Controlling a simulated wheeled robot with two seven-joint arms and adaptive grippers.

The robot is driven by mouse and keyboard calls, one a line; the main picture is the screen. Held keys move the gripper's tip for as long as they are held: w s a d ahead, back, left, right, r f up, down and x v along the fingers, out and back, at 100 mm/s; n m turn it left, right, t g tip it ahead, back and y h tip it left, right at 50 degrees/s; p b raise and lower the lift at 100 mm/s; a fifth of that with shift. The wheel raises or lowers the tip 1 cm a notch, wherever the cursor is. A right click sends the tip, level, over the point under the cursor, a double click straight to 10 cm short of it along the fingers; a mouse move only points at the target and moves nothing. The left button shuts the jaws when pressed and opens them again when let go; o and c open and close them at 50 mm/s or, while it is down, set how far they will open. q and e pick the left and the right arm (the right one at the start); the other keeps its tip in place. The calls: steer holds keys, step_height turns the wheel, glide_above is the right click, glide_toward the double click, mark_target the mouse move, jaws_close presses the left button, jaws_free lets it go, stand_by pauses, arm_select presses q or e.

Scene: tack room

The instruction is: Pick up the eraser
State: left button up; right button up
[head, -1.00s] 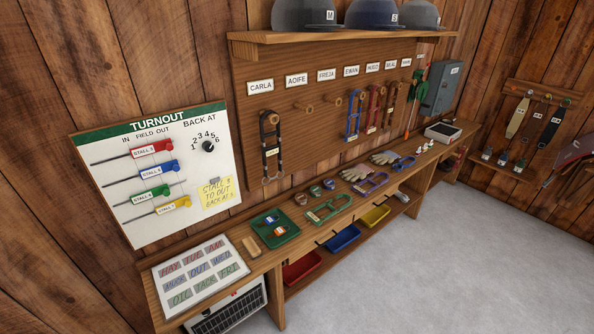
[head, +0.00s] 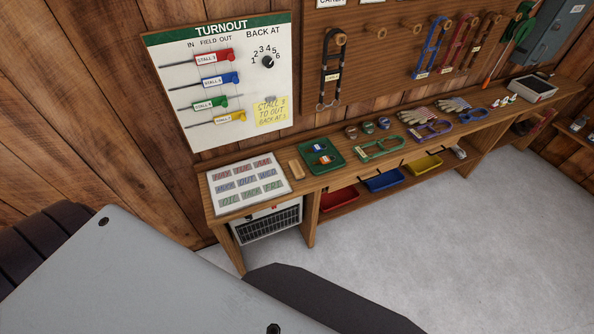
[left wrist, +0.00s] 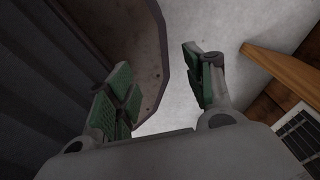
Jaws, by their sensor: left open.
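The likely eraser, a small tan wooden-looking block (head: 297,169), lies on the bench between the white label board and the green tray in the head view. My left gripper (left wrist: 157,62) is open and empty in the left wrist view, with green pads on its fingers and grey floor beyond them. It is well away from the block, which that view does not show. In the head view my grey arm link covers the lower left, and the left gripper itself is out of sight. My right gripper is in neither view.
The wooden bench (head: 222,208) runs along the wall, carrying the label board (head: 246,205), the green tray (head: 337,164) with small bottles, halters and gloves. Below are a vented white unit (head: 268,222) and coloured bins. The turnout board (head: 170,72) hangs above. The floor (head: 450,240) is clear.

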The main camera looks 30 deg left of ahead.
arm_select(q)
steer(key=o, duration=0.4)
steer(key=shift+s+a, duration=0.1)
steer(key=shift+a, duration=0.05)
steer(key=o, duration=0.4)
steer(key=shift+r+p, duration=0.4)
steer(key=shift+o, duration=1.3)
steer(key=shift+r+p, duration=1.6)
steer(key=shift+r+p, duration=0.3)
steer(key=shift+p, duration=0.05)
